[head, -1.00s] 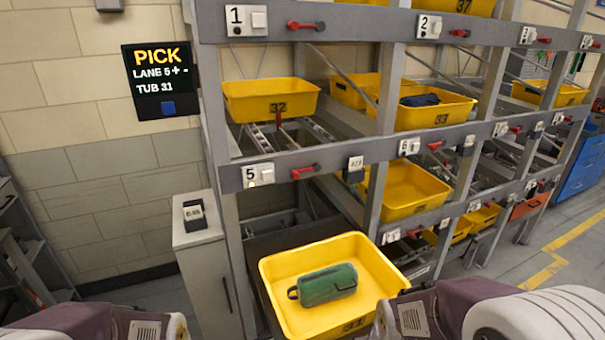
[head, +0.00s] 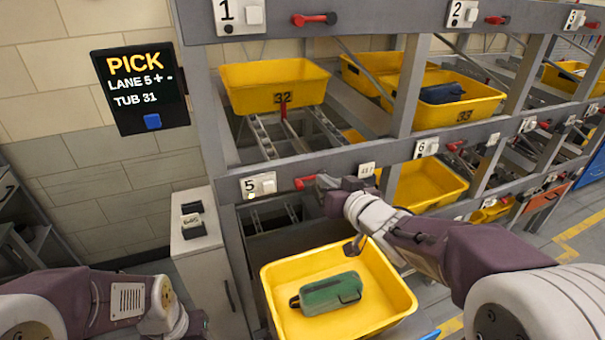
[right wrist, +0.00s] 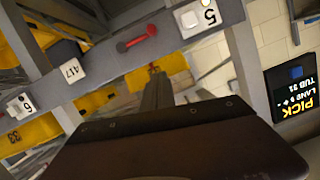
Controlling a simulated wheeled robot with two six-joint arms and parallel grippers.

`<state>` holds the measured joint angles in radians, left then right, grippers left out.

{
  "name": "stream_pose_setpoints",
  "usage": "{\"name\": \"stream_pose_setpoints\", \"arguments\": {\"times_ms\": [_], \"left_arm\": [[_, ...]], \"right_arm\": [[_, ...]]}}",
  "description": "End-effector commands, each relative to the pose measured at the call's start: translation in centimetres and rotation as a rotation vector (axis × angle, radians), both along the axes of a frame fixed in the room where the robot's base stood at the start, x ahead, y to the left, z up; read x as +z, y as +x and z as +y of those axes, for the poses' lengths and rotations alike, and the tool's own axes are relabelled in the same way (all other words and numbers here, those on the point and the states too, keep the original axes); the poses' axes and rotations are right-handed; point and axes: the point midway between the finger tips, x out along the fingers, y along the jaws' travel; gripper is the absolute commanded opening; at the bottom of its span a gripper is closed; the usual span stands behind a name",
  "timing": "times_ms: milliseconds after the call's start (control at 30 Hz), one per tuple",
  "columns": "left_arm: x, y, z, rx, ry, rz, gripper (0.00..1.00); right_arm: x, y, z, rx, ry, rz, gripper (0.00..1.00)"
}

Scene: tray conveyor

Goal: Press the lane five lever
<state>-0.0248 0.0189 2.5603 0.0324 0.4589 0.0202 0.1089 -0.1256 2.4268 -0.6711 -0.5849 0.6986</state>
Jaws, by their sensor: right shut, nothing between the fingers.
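The lane five lever (head: 305,183) is a small red handle on the grey shelf beam, right of the "5" label (head: 250,186). In the right wrist view the lever (right wrist: 137,37) shows upside down, just beyond the finger tips. My right gripper (head: 322,186) is shut and empty, right beside the lever's right end; its shut fingers (right wrist: 156,82) show in the right wrist view. I cannot tell whether they touch the lever. My left arm is at the lower left; its gripper is not visible.
A pick sign (head: 140,88) reads lane 5, tub 31. A yellow tub (head: 395,300) with a green bag (head: 328,293) sits below my right forearm. Tub 32 (head: 270,85) is above the beam. A grey cabinet (head: 205,255) stands at left.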

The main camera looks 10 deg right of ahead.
Motion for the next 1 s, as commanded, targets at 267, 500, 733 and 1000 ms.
{"name": "stream_pose_setpoints", "arguments": {"times_ms": [267,500,733,1000], "left_arm": [[-0.2,0.0,0.0,0.000,0.000,0.000,0.36],[-0.2,0.0,0.0,0.000,0.000,0.000,0.36],[0.2,0.0,0.0,0.000,0.000,-0.001,0.36],[0.0,0.0,0.0,0.000,0.000,0.000,0.36]], "right_arm": [[-0.5,0.9,0.3,0.001,-0.001,0.003,0.00],[-1.6,5.6,1.5,0.002,-0.001,0.005,0.00],[-3.2,9.6,2.7,0.001,0.000,0.007,0.00],[-6.2,9.3,3.2,0.000,0.000,0.003,0.00]]}}
